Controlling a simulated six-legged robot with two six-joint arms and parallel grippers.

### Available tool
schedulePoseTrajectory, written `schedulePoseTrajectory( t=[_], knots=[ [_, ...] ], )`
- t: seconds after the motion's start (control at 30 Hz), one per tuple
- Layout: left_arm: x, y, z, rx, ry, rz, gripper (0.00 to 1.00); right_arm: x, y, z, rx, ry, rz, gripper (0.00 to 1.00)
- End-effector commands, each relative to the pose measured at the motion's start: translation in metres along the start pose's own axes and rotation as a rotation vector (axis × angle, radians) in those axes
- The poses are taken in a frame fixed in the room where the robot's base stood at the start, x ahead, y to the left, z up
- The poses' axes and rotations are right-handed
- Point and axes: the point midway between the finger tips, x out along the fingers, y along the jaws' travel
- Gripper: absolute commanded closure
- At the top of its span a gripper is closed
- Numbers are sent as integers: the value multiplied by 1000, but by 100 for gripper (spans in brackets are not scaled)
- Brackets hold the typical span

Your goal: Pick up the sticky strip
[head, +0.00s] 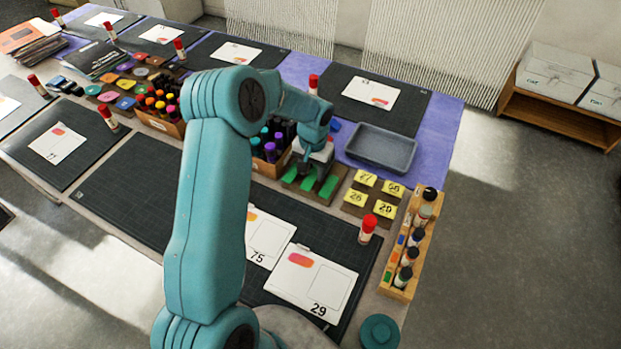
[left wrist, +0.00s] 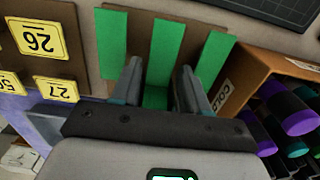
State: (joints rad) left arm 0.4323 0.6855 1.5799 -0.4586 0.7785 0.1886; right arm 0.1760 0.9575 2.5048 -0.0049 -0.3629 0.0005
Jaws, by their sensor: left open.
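Several green sticky strips lie side by side on a brown board (left wrist: 141,32). In the left wrist view the left strip (left wrist: 112,42), the middle strip (left wrist: 167,45) and the right strip (left wrist: 214,58) show. My left gripper (left wrist: 159,72) is open, its fingers on either side of the middle strip's line, with nothing held. Whether the fingertips touch the board cannot be told. In the head view my left gripper (head: 309,168) points down over the board, and the green strips (head: 328,187) show partly below it. My right gripper is not in view.
A wooden box of colored markers (left wrist: 239,72) stands close on one side of the board. Yellow number cards (head: 366,178) lie on the other side. A grey tray (head: 381,148) is behind. White cards (head: 312,284) lie on the dark mat in front, by a red-capped glue stick (head: 367,230).

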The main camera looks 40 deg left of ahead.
Motion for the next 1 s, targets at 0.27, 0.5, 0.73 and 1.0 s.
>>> schedulePoseTrajectory(
  t=[0.27,0.5,0.73,1.0],
  knots=[
    [3,0,0,0,0,0,55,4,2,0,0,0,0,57],
    [5,0,0,0,0,0,55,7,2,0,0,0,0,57],
    [4,0,0,0,0,0,55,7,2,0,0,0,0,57],
    [4,0,0,0,0,0,80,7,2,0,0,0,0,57]
  ],
)
